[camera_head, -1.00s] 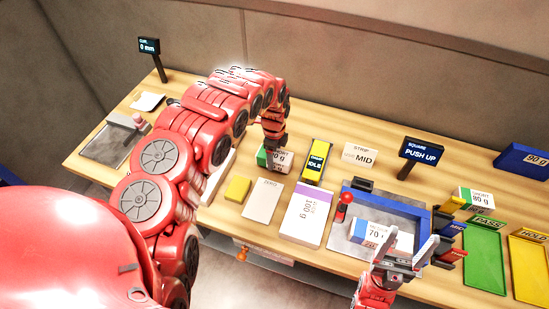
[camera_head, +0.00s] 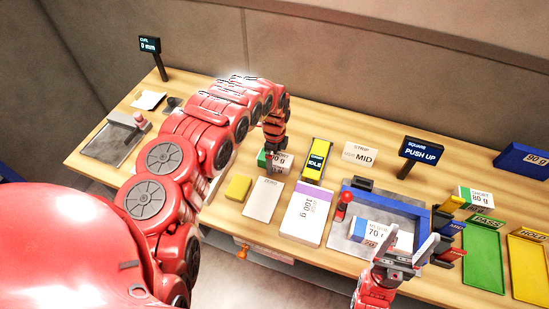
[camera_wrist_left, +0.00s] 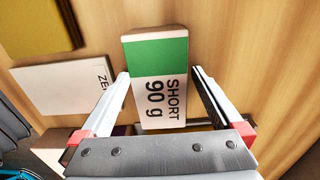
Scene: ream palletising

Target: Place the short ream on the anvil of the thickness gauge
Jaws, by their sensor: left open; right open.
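A short ream labelled SHORT 90 g, white with a green end (camera_wrist_left: 158,85), lies flat on the table; it also shows in the head view (camera_head: 283,164), partly hidden by my left gripper. My left gripper (camera_head: 271,152) is over it. In the left wrist view its open fingers (camera_wrist_left: 160,92) are on either side of the ream, with a gap visible on the right. My right gripper (camera_head: 408,246) is open and empty, in front of the blue-framed fixture. A grey plate with a red-topped post (camera_head: 118,140) stands at the far left; I cannot tell whether it is the thickness gauge.
A yellow IDLE device (camera_head: 317,160), a ZERO block (camera_head: 263,200), a yellow block (camera_head: 238,188) and a 100 g ream (camera_head: 309,212) lie near the left gripper. A 70 g ream (camera_head: 372,233) is in the blue frame (camera_head: 395,199). Green (camera_head: 484,255) and yellow (camera_head: 527,265) trays are at right.

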